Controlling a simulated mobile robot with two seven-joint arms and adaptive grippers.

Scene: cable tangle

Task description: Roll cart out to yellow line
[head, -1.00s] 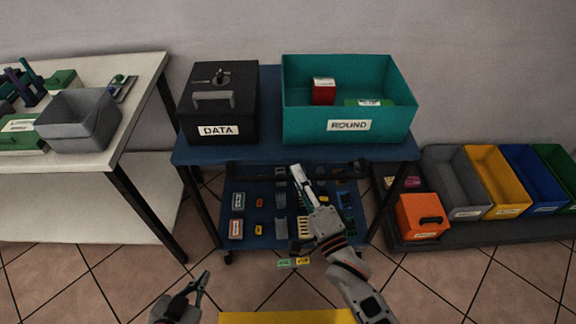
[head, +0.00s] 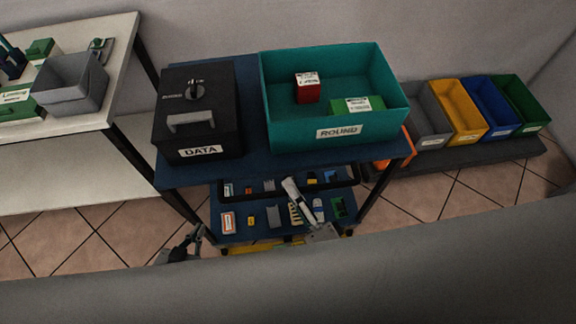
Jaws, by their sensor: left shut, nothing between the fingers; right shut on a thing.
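The blue cart (head: 250,160) stands with its open front toward me. A black handle bar (head: 251,197) runs across its front below the top shelf. My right gripper (head: 290,186) is shut on this handle bar. A strip of the yellow line (head: 268,250) shows on the floor close to the cart's lower front edge. My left gripper (head: 197,234) is shut and empty, low beside the cart's front left side.
A white table (head: 122,38) stands left. Coloured bins (head: 457,110) stand right on a low dark platform. A grey surface blocks the lower view.

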